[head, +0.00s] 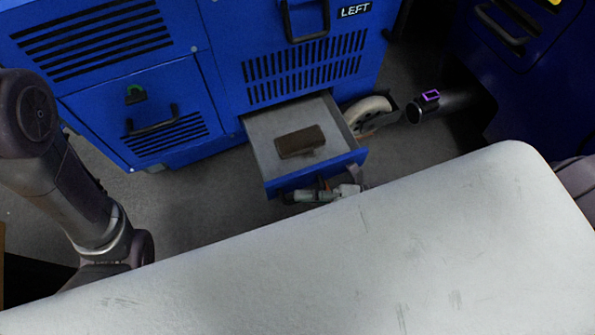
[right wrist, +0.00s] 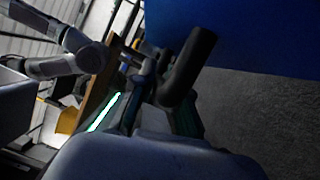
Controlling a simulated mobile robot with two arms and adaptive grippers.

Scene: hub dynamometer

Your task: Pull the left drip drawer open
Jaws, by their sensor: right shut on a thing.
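The left drip drawer (head: 352,157) stands out from the blue cabinet under the LEFT label in the head view. It is open, with its grey floor showing and a dark brown block lying inside. My right gripper (head: 335,192) is at the drawer's front face, partly hidden by the pale surface below. It is shut on the drawer handle, which shows as a thick dark bar (right wrist: 188,68) beside a blue panel in the right wrist view. My left arm comes down at the left of the head view; its gripper is out of sight.
The blue cabinet (head: 215,75) has a closed panel with a black handle (head: 152,120) at the left. A caster wheel (head: 367,115) and a dark tube with a purple clip (head: 430,97) are right of the drawer. Grey floor (head: 190,205) is clear at the left front.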

